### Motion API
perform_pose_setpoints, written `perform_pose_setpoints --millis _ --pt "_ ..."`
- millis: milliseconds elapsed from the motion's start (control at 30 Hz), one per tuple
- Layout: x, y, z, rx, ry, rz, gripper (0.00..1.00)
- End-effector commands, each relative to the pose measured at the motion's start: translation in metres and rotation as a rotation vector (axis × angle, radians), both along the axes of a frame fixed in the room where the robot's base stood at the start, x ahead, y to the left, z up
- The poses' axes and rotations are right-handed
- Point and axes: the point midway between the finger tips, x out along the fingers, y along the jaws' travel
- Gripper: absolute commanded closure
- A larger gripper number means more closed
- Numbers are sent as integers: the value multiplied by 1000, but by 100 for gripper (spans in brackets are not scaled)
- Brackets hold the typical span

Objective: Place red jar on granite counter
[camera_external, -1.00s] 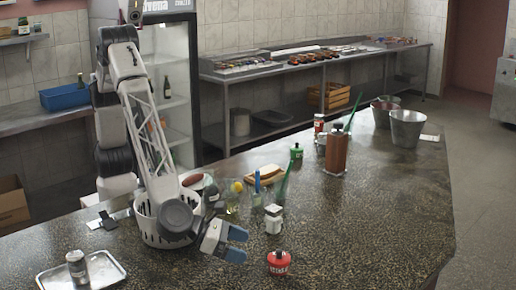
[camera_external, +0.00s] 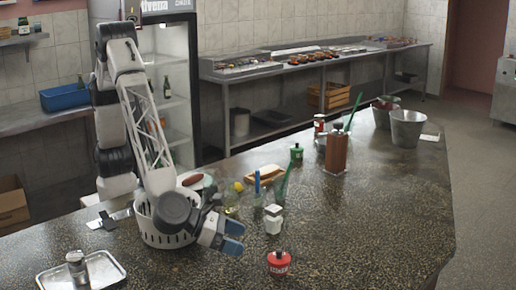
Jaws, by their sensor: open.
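The red jar (camera_external: 279,264) stands upright on the dark speckled granite counter (camera_external: 345,225), near the front edge of the picture. It has a dark knob on top. My gripper (camera_external: 236,238) is open and empty, its blue fingertips pointing right, to the left of the jar and a little behind it in the picture. A gap of counter shows between the fingertips and the jar.
A white-topped shaker (camera_external: 273,219) stands just behind the jar. Glasses with a blue and a green item, a cutting board (camera_external: 264,174), a green jar (camera_external: 296,153) and a brown grinder (camera_external: 336,152) stand farther back. A metal tray (camera_external: 104,270) lies front left. The counter right of the jar is clear.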

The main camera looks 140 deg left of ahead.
Motion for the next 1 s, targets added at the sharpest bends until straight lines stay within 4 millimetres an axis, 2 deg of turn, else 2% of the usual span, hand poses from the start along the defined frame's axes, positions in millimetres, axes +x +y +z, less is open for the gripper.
perform_pose_setpoints --millis 167,367,700,1000 --pt "-30 19 27 -95 -37 91 11" --pt "-86 48 62 -258 -102 251 11" --pt "-196 86 110 -547 -222 550 11" --pt "-298 105 135 -793 -330 819 11"
